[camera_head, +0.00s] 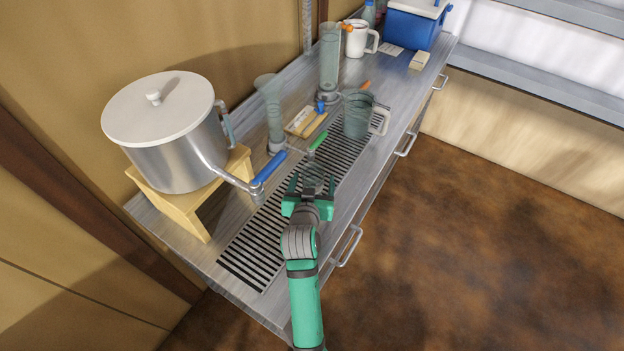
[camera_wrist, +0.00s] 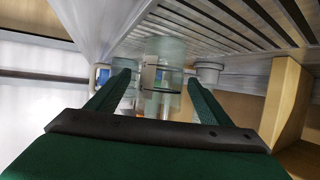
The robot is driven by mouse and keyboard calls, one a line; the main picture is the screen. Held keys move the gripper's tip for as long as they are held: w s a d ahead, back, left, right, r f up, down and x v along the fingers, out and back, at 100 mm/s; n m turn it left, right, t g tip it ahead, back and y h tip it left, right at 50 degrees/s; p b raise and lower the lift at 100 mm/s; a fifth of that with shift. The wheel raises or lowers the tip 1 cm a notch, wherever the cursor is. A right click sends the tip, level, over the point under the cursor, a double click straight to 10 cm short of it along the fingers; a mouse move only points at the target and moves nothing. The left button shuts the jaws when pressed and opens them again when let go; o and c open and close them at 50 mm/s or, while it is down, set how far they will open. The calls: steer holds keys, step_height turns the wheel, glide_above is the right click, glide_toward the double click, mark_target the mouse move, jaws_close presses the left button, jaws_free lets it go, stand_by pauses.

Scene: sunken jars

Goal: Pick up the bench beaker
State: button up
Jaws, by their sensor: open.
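A small clear glass beaker (camera_head: 313,174), which I take for the bench beaker, stands on the slotted drain grate, right at my gripper (camera_head: 309,188). It is faint and see-through in the head view. In the wrist view, which is upside down, a pale green glass vessel (camera_wrist: 165,52) shows between and ahead of the two green fingers of my gripper (camera_wrist: 160,82). The fingers are apart, with a gap on each side of the glass. I see no grip on it. How deep it sits between the fingers is hard to tell.
A lidded steel pot (camera_head: 180,145) sits on a wooden stand (camera_head: 190,205) at left, its blue-gripped handle (camera_head: 270,168) reaching near my gripper. A grey-green handled jug (camera_head: 357,116) stands beyond. Glass cylinders (camera_head: 272,112) stand at the back left. The near grate is clear.

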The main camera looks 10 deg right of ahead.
mark_target(314, 175)
steer(key=shift+x, duration=2.8)
steer(key=shift+a, duration=0.15)
steer(key=c, duration=1.1)
